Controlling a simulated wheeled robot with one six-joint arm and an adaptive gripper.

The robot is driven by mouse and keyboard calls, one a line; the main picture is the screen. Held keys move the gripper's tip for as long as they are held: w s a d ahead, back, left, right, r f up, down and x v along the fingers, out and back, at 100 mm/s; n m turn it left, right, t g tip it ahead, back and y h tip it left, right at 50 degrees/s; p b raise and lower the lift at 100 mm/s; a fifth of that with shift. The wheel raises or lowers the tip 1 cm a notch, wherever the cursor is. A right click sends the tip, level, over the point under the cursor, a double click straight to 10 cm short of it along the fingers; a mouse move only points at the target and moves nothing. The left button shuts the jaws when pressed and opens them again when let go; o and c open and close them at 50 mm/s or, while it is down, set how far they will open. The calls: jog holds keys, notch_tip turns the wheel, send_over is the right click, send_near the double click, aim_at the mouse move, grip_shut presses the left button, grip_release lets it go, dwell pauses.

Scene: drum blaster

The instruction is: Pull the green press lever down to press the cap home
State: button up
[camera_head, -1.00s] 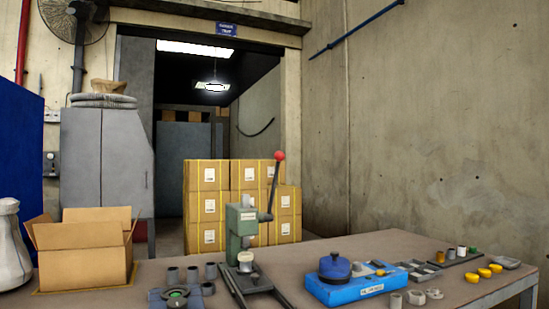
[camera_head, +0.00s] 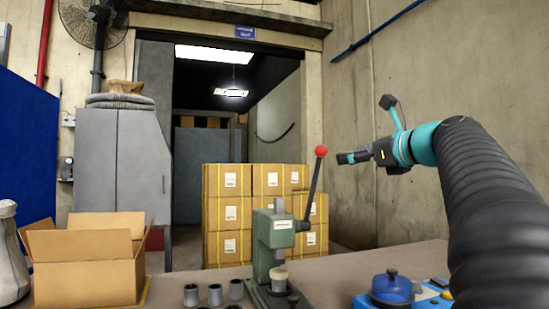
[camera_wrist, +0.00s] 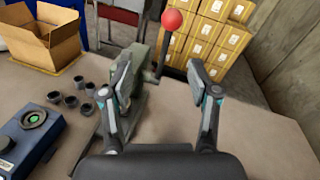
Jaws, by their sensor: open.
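The green press (camera_head: 271,240) stands on the table in the head view. Its dark lever (camera_head: 313,185) rises up and to the right and ends in a red ball knob (camera_head: 321,151). A pale cylindrical part (camera_head: 278,279) sits under the press ram; whether its cap is seated I cannot tell. My gripper (camera_head: 345,158) is to the right of the knob, raised above the table, apart from the lever. In the wrist view my gripper (camera_wrist: 166,88) has its fingers wide apart and empty. The knob (camera_wrist: 172,20) and lever (camera_wrist: 161,58) show beyond and between the fingers.
An open cardboard box (camera_head: 85,262) stands at the left of the table, with several grey cups (camera_head: 214,295) near the press. A blue fixture (camera_head: 392,288) is at the right. Stacked cartons (camera_head: 230,215) stand behind the table.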

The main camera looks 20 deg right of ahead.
aim_at(325, 150)
jog(key=shift+m+t, duration=0.3)
jog(key=shift+m, duration=0.2)
jog(key=x, duration=0.4)
jog(key=r+p+x, duration=0.1)
jog(key=x, duration=0.4)
jog(key=d+x, duration=0.1)
jog(key=x, duration=0.3)
jog(key=shift+w+r+p, duration=0.3)
jog(key=shift+w+p, duration=0.05)
jog(key=shift+w, duration=0.15)
grip_shut()
